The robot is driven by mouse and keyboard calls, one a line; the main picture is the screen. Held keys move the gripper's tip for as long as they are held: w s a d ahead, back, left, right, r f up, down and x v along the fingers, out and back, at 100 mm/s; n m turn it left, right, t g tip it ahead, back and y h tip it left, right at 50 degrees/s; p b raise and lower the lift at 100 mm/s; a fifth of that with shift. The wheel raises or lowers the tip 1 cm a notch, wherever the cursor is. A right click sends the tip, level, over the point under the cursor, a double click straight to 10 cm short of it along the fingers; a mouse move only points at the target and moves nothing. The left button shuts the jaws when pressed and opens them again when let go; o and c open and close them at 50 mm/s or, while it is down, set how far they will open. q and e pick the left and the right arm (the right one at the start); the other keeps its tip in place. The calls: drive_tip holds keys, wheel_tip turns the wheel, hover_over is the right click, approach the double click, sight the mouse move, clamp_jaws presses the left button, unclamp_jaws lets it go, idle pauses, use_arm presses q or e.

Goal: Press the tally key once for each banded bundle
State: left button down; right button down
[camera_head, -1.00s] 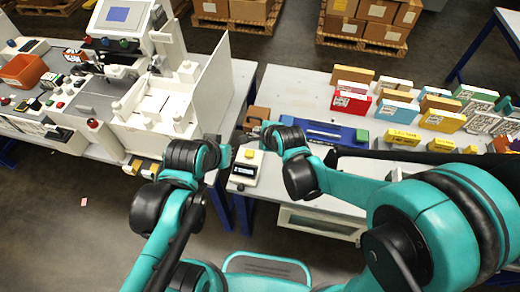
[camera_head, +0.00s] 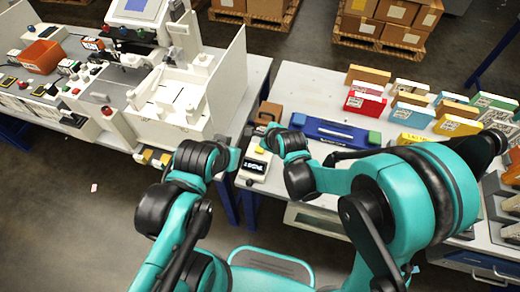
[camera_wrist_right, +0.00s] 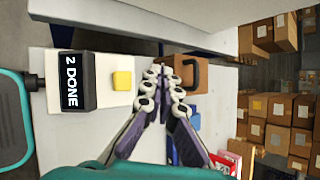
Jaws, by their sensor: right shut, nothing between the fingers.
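The tally device is a white box (camera_head: 247,183) with a dark display (camera_head: 254,167) and a yellow key (camera_head: 260,150). In the right wrist view its display (camera_wrist_right: 72,81) reads "2 DONE", and the yellow key (camera_wrist_right: 122,80) is uncovered. My right gripper (camera_wrist_right: 160,68) is shut and empty, with its tips beyond the key and apart from it in the picture. In the head view my right gripper (camera_head: 271,129) is by the device's far end. My left gripper (camera_head: 232,160) is left of the device; its fingers are unclear. Coloured bundles, including a red one (camera_head: 365,103), stand on the right table; bands are unclear.
A blue tray (camera_head: 335,131) and a brown handled block (camera_head: 269,112) lie beyond the device. The plotter bench with a white walled box (camera_head: 215,85) is left, across a narrow gap. Cartons on pallets (camera_head: 390,25) stand behind.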

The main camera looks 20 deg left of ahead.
drive_tip(key=b, duration=0.5)
hover_over(261, 150)
wheel_tip(261, 150, down, 6)
drive_tip(key=shift+s+f, duration=0.1)
drive_tip(key=shift+f, duration=0.55)
drive_tip(key=shift+b, duration=0.3)
drive_tip(key=shift+f+b, duration=0.4)
drive_tip(key=shift+b, duration=0.05)
drive_tip(key=shift+f+b, duration=0.55)
drive_tip(key=shift+f, duration=0.05)
idle(0.8)
drive_tip(key=shift+r, duration=0.1)
drive_tip(key=shift+r+p, duration=0.75)
drive_tip(key=shift+r, duration=0.2)
